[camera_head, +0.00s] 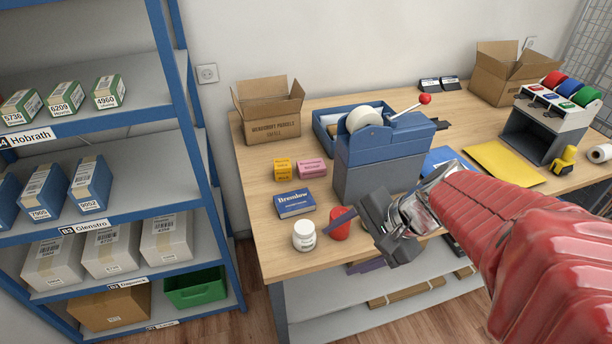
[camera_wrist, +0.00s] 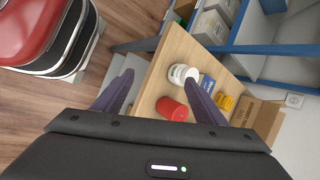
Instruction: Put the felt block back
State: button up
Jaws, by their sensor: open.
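I cannot make out with certainty which thing is the felt block. A small yellow block (camera_head: 285,169) and a pink block (camera_head: 312,168) with printing lie on the counter (camera_head: 262,216), behind a blue box marked Bremlow (camera_head: 295,203). Nearer the front edge stand a white jar (camera_head: 304,235) and a red round thing (camera_head: 341,228). My gripper (camera_head: 338,249) is open and empty, over the front edge beside the red thing. One finger partly covers the red thing. In the wrist view the red thing (camera_wrist: 172,109) and white jar (camera_wrist: 183,73) show between my open fingers (camera_wrist: 159,79).
A blue tape dispenser (camera_head: 385,150) stands behind my gripper. A cardboard box (camera_head: 268,112) is at the back left. A yellow mat (camera_head: 503,162) and a rack of coloured rolls (camera_head: 550,120) are at the right. A blue shelf rack (camera_head: 185,100) holds parcels at the left.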

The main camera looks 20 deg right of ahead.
jog(key=s+a+r+n+t+h, duration=0.1)
jog(key=s+a+r+n+h, duration=0.2)
jog(key=r+n, duration=0.4)
jog(key=shift+s+a+r+n+h, duration=0.35)
jog(key=shift+s+n+h, duration=0.45)
jog(key=shift+n, duration=2.4)
jog(key=shift+w+f, duration=0.1)
jog(key=shift+w, duration=0.05)
